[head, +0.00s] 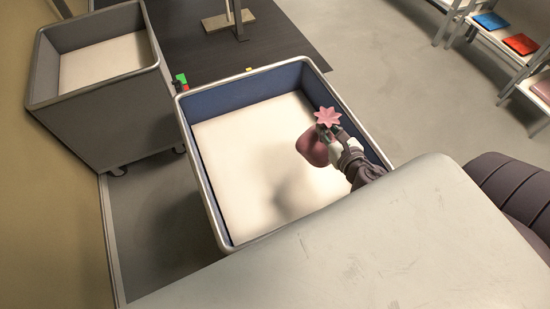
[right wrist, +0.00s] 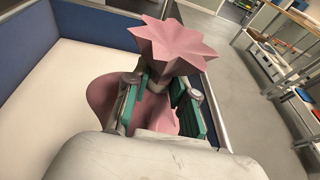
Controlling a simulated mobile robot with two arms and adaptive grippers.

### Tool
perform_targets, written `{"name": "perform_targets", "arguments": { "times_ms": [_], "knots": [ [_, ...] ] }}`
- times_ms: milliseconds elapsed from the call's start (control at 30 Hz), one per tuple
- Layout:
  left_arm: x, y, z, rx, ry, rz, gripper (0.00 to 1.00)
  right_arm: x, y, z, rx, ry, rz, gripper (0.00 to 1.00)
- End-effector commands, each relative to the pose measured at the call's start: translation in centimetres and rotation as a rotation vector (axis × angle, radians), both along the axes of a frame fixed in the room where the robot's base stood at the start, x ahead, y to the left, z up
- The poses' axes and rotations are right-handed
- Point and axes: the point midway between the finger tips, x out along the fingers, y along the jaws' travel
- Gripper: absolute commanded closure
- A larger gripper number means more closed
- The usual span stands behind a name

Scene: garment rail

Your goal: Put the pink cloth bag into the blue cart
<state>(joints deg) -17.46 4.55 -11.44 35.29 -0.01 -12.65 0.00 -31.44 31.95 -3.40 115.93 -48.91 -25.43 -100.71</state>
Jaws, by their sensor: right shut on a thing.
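The pink cloth bag (head: 313,149) hangs from my right gripper (head: 329,131) over the right part of the blue cart (head: 215,93). Its star-shaped gathered top (right wrist: 175,45) sticks up above the fingers in the right wrist view, and the fuller body of the bag (right wrist: 102,98) hangs below them. My right gripper (right wrist: 160,95) is shut on the bag's neck. The cart has blue inner walls, a grey rim and a pale floor with a soft shadow on it. I cannot tell how high the bag is above that floor. My left gripper is not in view.
A grey cart (head: 105,90) with a pale inside stands at the left, near a tan wall. A shelf rack (head: 500,45) with folded blue and red cloths stands at the upper right. Open floor (head: 400,90) lies between the blue cart and the rack.

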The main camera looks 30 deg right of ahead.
Motion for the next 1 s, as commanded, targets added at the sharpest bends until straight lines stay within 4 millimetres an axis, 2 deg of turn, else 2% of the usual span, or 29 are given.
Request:
{"name": "perform_targets", "arguments": {
  "times_ms": [133,267,800,1000],
  "knots": [
    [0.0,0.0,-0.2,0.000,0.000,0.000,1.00,0.3,-1.5,-0.5,0.003,-0.003,-0.014,1.00],
    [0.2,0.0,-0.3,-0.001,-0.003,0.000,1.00,1.0,-1.3,-1.1,0.008,-0.006,-0.019,1.00],
    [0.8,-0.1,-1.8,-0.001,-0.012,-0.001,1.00,7.8,5.3,-6.9,0.009,-0.005,-0.017,1.00],
    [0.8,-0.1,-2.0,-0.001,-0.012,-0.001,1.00,8.8,6.3,-7.6,0.006,-0.004,-0.016,1.00]
  ]
}}
